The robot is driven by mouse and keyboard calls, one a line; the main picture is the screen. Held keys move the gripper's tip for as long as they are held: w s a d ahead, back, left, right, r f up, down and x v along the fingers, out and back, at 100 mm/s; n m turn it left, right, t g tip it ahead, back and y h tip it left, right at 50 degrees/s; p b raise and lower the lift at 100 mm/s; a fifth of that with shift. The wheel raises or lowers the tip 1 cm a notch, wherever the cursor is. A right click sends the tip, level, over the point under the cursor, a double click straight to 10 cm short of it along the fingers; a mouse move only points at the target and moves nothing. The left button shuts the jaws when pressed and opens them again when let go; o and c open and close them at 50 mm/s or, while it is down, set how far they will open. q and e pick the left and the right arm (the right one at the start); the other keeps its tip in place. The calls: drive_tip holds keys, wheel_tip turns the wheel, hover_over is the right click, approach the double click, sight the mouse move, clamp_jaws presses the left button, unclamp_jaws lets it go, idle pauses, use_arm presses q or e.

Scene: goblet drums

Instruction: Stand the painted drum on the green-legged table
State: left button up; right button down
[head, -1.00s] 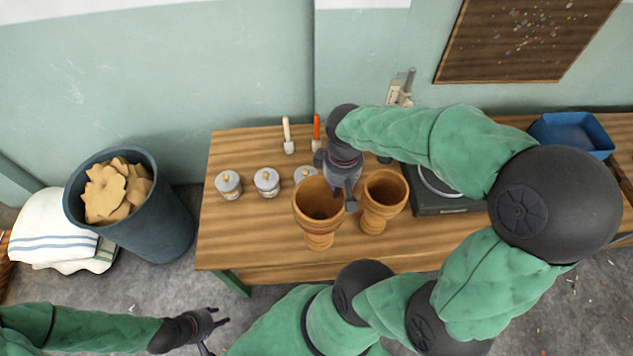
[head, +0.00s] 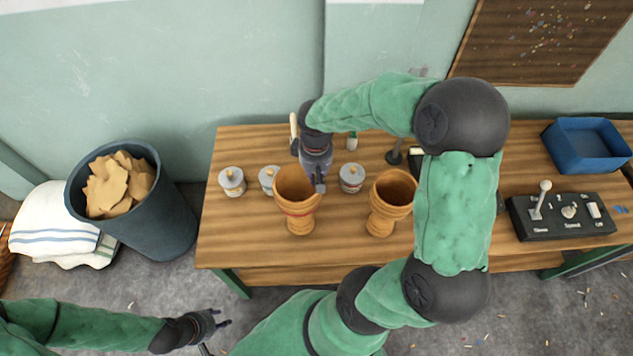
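The painted drum (head: 299,212), a tan goblet shape with reddish bands, is upright over the left-middle of the green-legged table (head: 226,227). Whether its foot touches the tabletop or hangs just above it, I cannot tell. My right gripper (head: 318,182) is at the drum's right rim and appears shut on it; part of the fingers is hidden. A second, plainer goblet drum (head: 381,222) stands upright to the right, apart from the painted one. One green table leg (head: 232,283) shows at the front left. My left gripper (head: 219,319) is open and empty, low in front of the table.
Several lidded tins (head: 231,181) stand close behind and beside the painted drum. A black control box (head: 566,215) and a blue tray (head: 585,147) are at the right. A bin of scraps (head: 132,205) stands left of the table. The tabletop's front left is clear.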

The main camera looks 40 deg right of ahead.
drive_tip(key=shift+f+b, duration=0.4)
drive_tip(key=shift+f, duration=1.05)
drive_tip(key=c, duration=1.3)
unclamp_jaws()
drive_tip(key=shift+s, duration=0.1)
wheel_tip(320, 180, up, 12)
drive_tip(key=p, duration=0.4)
